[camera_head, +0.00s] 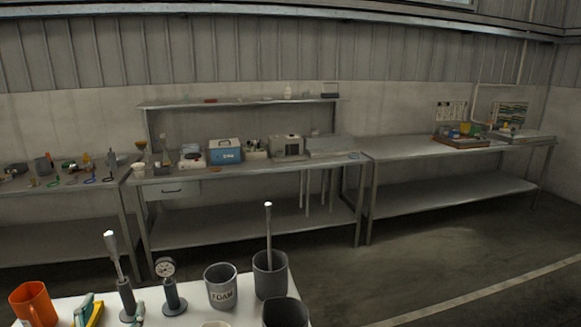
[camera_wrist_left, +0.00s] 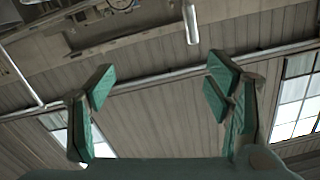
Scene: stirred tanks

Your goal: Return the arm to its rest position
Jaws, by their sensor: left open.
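My left gripper (camera_head: 112,309) is at the bottom left of the head view, where only its green fingertips rise over the edge of the picture. In the left wrist view the same gripper (camera_wrist_left: 157,87) has its two green-padded fingers wide apart, with nothing between them. It points up toward the ceiling and roof windows. The rest of my left arm is hidden below the head view. My right gripper does not show in either view.
A near white table (camera_head: 190,314) holds an orange mug (camera_head: 33,304), a dial gauge on a stand (camera_head: 168,287), a grey FOAM cup (camera_head: 221,287) and a dark cup with a rod (camera_head: 270,276). Benches with equipment (camera_head: 250,231) line the wall. Floor at right is clear.

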